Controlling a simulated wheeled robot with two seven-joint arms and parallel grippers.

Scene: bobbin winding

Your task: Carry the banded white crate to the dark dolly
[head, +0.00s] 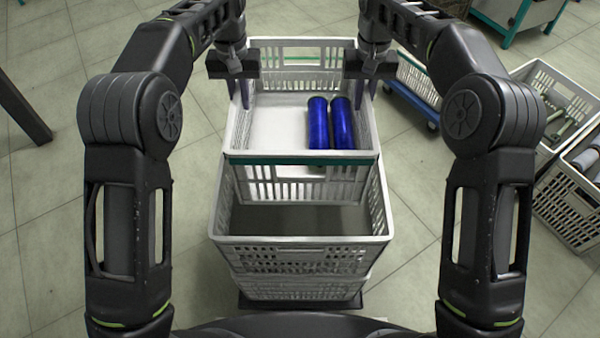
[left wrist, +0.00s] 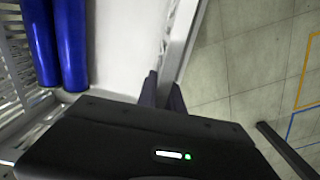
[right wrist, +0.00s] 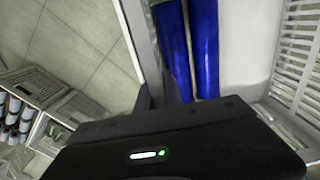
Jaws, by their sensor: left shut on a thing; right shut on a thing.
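The banded white crate (head: 301,160) has a teal band along its near rim and another at its far rim. The wall also runs between the fingers in the left wrist view (left wrist: 178,48) and the right wrist view (right wrist: 140,40). A dark dolly (head: 246,303) shows under a stack of white crates nearest me. The banded crate overlaps the stack's far side; its height above it is unclear.
The stack's top crate (head: 300,241) is open and looks empty. Behind my right arm, another banded crate (head: 418,78) stands on a blue dolly (head: 410,103). Grey crates with spools (head: 562,200) are at the right. A dark leg (head: 22,110) stands at left. Floor between is clear.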

